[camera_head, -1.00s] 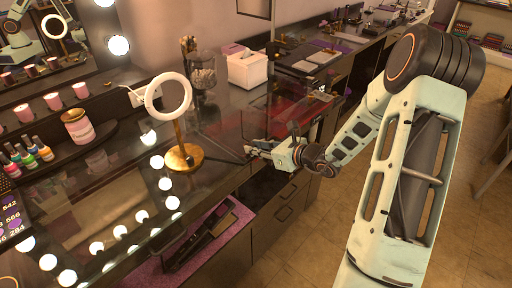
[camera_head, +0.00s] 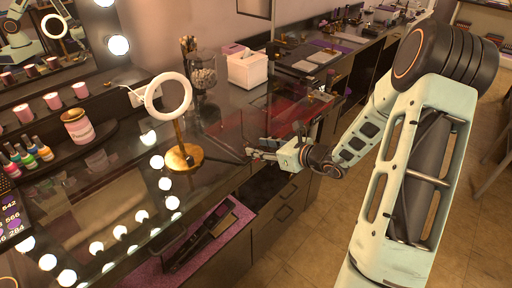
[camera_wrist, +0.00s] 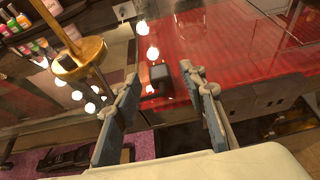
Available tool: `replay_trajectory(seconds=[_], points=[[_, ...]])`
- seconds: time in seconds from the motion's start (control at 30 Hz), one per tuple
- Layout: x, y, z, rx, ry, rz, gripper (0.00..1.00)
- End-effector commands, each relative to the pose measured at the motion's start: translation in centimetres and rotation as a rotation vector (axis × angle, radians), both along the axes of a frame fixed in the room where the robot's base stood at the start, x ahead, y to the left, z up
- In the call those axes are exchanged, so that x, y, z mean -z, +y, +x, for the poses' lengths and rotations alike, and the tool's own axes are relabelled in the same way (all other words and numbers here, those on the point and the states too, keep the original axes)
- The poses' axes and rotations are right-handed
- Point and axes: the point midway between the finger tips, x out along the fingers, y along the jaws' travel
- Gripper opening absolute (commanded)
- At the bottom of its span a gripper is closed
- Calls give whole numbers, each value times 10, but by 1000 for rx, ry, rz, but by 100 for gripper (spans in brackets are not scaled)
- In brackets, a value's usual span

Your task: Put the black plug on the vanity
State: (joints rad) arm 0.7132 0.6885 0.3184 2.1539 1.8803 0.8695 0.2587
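A small dark block that looks like the black plug (camera_wrist: 160,74) shows in the wrist view, between and just beyond my fingertips. It appears to be on or just above the glossy top of the vanity (camera_head: 222,128). In the head view I cannot make it out. My gripper (camera_wrist: 161,84) is open, its two fingers apart on either side of the block, with no clear contact. In the head view my gripper (camera_head: 250,152) is at the vanity's front edge, right of the ring light.
A ring light on a gold base (camera_head: 183,156) stands left of my gripper. A white tissue box (camera_head: 247,70) and a jar (camera_head: 203,76) stand behind. An open drawer with purple lining (camera_head: 235,215) holds dark tools below. A red translucent panel (camera_wrist: 235,45) spreads to the right.

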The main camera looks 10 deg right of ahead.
Motion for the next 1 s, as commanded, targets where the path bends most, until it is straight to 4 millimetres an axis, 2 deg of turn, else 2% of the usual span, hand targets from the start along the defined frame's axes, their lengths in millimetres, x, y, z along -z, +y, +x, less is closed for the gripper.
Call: replay_trajectory(seconds=[0.3, 0.5, 1.0], points=[[-26, -39, -53, 2, 0, -2, 38], [-36, -52, -72, 1, 0, -2, 38], [-38, -54, -76, -1, 1, 1, 38]])
